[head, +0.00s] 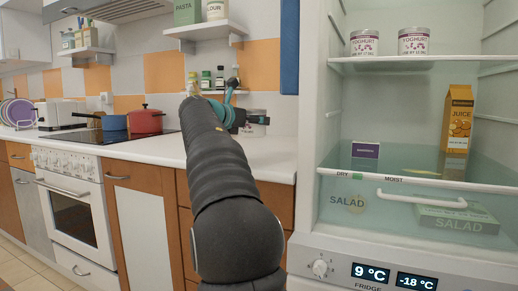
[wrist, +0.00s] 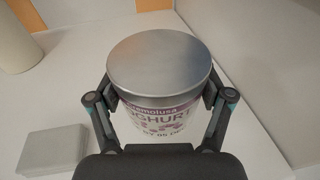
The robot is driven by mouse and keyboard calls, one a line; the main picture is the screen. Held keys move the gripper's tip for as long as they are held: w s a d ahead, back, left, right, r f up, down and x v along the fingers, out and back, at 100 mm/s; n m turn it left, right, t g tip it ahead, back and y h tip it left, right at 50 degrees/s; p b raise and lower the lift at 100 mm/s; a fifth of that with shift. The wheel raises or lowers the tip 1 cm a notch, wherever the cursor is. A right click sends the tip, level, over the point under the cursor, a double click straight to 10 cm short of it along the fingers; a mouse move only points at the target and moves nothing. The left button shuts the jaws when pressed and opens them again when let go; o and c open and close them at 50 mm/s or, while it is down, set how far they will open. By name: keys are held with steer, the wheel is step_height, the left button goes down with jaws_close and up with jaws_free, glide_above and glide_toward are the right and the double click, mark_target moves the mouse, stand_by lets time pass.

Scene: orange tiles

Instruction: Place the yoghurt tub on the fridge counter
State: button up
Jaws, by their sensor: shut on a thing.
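The yoghurt tub (wrist: 160,72) has a silver lid and a white and purple label. In the wrist view it sits between the two fingers of my gripper (wrist: 160,112), which is shut on its sides. In the head view the tub (head: 256,118) shows partly behind my gripper (head: 240,118), over the white counter (head: 265,155) beside the fridge. The tub looks upright. I cannot tell whether its base touches the counter.
The open fridge (head: 385,95) on the right holds two other yoghurt tubs (head: 364,43), a juice carton (head: 457,120) and a purple box (head: 365,151). A grey block (wrist: 54,150) lies left of the tub. A stove with pots (head: 146,121) is at left. Shelves hang above.

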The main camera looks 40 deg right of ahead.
steer(key=shift+f+b, duration=1.15)
steer(key=shift+f, duration=2.1)
steer(key=shift+f, duration=0.1)
steer(key=o, duration=1.4)
steer(key=shift+f, duration=0.1)
steer(key=shift+r, duration=0.25)
steer(key=v, duration=1.2)
steer(key=shift+f+p, duration=0.1)
steer(key=shift+p, duration=0.25)
